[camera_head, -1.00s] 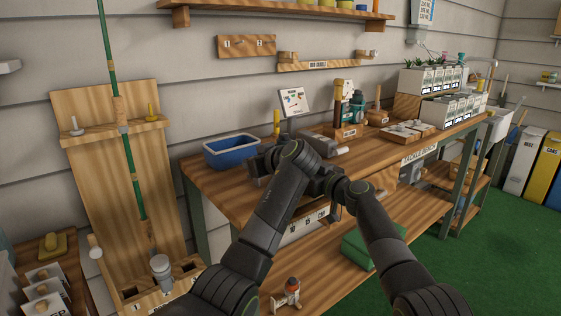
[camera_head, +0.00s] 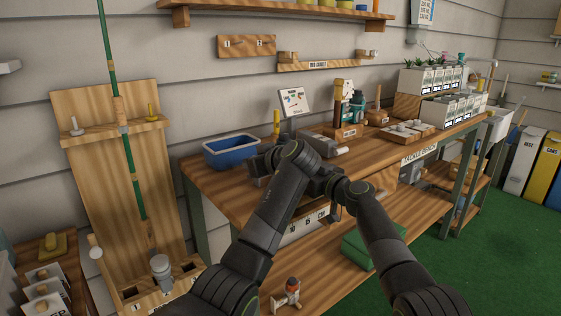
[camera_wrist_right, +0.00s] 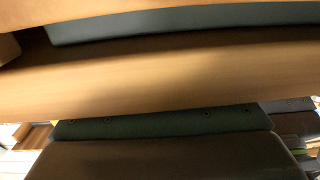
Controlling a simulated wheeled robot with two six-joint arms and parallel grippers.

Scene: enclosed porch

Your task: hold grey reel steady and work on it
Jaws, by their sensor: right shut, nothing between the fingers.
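I cannot make out the grey reel for certain. A grey object (camera_head: 333,147) lies on the tackle bench (camera_head: 222,188), partly behind my arms, and I cannot tell if it is the reel. My left arm reaches over the bench's front, and its gripper (camera_head: 258,167) is mostly hidden behind the arm. My right arm comes in from the lower right, and its gripper (camera_head: 322,183) is shut and empty beside the left arm. The right wrist view is filled by close, blurred tan and dark surfaces, with no reel identifiable.
A blue tub (camera_head: 232,151) stands at the bench's left end. A small sign (camera_head: 294,101), a teal reel-like object (camera_head: 357,108) and white boxes (camera_head: 432,79) stand behind.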

